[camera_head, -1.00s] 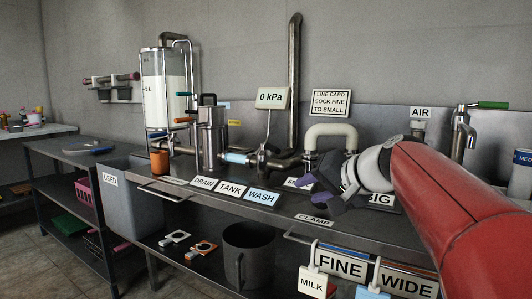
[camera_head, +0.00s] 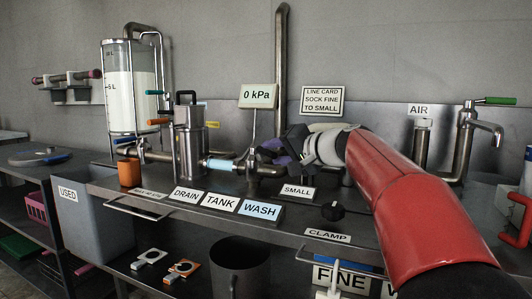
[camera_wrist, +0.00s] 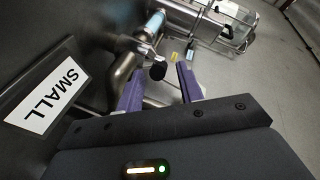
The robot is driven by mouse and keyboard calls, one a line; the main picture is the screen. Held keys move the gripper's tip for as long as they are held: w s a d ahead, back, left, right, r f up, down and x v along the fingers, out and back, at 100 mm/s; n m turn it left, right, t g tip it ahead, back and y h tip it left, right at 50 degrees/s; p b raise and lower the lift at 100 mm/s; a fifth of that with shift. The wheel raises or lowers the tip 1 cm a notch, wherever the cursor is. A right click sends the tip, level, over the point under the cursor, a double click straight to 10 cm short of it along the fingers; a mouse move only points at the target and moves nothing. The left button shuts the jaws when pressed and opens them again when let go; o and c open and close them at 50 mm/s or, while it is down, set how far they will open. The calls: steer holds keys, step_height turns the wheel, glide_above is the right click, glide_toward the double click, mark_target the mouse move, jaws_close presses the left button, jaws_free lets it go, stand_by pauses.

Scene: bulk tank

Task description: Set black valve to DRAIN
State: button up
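In the wrist view a black knob (camera_wrist: 157,70), which looks like the black valve's handle, sits on the metal pipe just beyond and between my fingertips. My gripper (camera_wrist: 158,82) has two purple fingers spread apart with nothing between them. In the head view my gripper (camera_head: 272,150) is over the bench at the pipe junction and hides the knob there. The DRAIN (camera_head: 186,195), TANK (camera_head: 220,202) and WASH (camera_head: 260,208) labels stand in a row in front of the pipe. I cannot tell which label the valve points to.
A metal canister (camera_head: 190,145) and a glass tank (camera_head: 132,90) stand at left. A gauge sign (camera_head: 257,96) reads 0 kPa. Another black knob (camera_head: 333,210) sits near the SMALL (camera_head: 297,191) and CLAMP (camera_head: 327,236) labels. A tap (camera_head: 470,130) stands at right.

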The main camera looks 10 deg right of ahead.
mark_target(268, 153)
steer(key=shift+x, duration=1.7)
steer(key=shift+c, duration=0.4)
jaws_close()
